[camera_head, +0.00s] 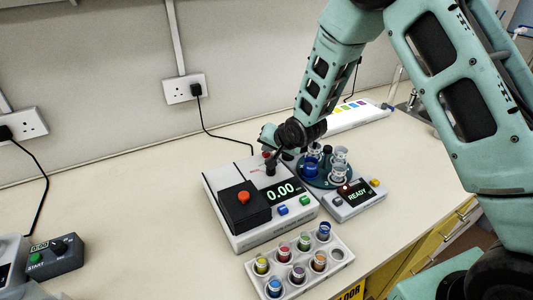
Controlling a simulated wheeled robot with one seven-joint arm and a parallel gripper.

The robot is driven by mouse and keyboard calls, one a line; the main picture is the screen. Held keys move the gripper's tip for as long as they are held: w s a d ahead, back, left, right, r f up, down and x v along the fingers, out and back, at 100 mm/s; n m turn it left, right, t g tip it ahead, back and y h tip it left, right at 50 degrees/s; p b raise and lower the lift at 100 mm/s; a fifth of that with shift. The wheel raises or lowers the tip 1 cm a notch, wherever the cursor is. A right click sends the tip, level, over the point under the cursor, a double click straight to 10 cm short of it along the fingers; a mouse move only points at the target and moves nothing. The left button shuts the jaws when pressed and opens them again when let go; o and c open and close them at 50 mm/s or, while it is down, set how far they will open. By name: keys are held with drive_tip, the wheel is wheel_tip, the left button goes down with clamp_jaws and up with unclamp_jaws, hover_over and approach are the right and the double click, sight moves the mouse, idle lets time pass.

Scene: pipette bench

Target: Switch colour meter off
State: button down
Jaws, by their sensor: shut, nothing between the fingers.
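The colour meter (235,219) is a white box in the middle of the bench with a lit display (284,192) reading 0.00. On it are a dark lid with an orange knob (244,197), a blue button (282,210) and a green button (304,200). A small red part (266,154) shows at its back right, partly hidden by my gripper. My gripper (271,166) is shut and empty, pointing down at the back right of the meter's top. I cannot tell whether its tips touch the meter.
A rack (335,279) of several coloured vials stands in front. A round dark stand (314,181) with clear cups and a small device reading READY (364,204) stand close on the right. A dark START device (56,258) is at left. The bench left of the meter is clear.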

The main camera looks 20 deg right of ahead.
idle(0.3)
drive_tip(key=shift+r+p, duration=0.5)
drive_tip(key=shift+r, duration=0.35)
wheel_tip(320, 180, up, 6)
drive_tip(key=p, duration=0.3)
drive_tip(key=shift+p, duration=0.35)
drive_tip(key=shift+a, duration=0.1)
